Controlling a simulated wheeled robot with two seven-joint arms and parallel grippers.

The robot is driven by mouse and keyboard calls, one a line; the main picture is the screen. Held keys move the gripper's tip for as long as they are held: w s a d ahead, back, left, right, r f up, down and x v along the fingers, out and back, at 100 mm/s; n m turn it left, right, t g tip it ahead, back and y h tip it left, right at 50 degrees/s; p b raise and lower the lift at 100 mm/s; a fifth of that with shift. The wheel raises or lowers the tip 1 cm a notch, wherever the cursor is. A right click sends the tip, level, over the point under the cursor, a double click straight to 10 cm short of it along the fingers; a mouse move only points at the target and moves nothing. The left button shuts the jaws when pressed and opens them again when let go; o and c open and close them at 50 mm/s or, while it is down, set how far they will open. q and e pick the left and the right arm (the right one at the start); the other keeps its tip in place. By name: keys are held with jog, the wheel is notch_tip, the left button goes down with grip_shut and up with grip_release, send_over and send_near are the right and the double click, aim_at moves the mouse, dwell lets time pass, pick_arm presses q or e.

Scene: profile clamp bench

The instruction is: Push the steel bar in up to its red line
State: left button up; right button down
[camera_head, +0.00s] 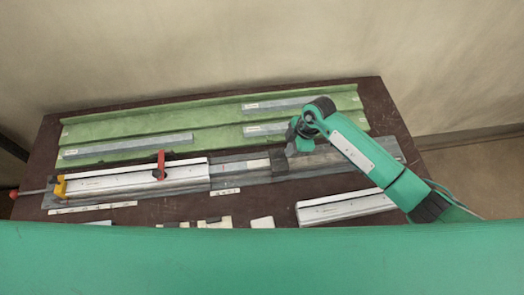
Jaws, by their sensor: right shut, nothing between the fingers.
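A long clamp fixture (130,180) with a pale profile runs across the table. A red lever (160,165) stands on it, and a yellow end block (60,187) sits at its left end. A grey steel bar (230,169) appears to lie in line with the profile, to its right; its red line cannot be made out. My right gripper (279,161) is shut and empty, pointing down near the bar's right end. I cannot tell whether it touches the bar. My left gripper is out of view.
A green tray (220,118) at the back holds several grey bars (130,146). A loose pale profile (345,207) lies at the front right. Small pale pieces (262,222) lie along the front. A rod with a red knob (14,194) sticks out past the left edge.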

aim_at(278, 152)
jog(key=shift+s+a, duration=0.15)
jog(key=shift+a, duration=0.9)
jog(key=shift+s+a, duration=0.15)
jog(key=shift+a, duration=1.4)
jog(key=shift+d+p, duration=0.1)
jog(key=shift+p, duration=0.2)
jog(key=shift+d+r, duration=0.1)
jog(key=shift+d, duration=0.6)
notch_tip(278, 152, up, 3)
jog(key=p, duration=0.3)
notch_tip(278, 152, up, 2)
jog(key=shift+r+p, duration=0.1)
jog(key=shift+p, duration=0.55)
jog(key=shift+r, duration=0.85)
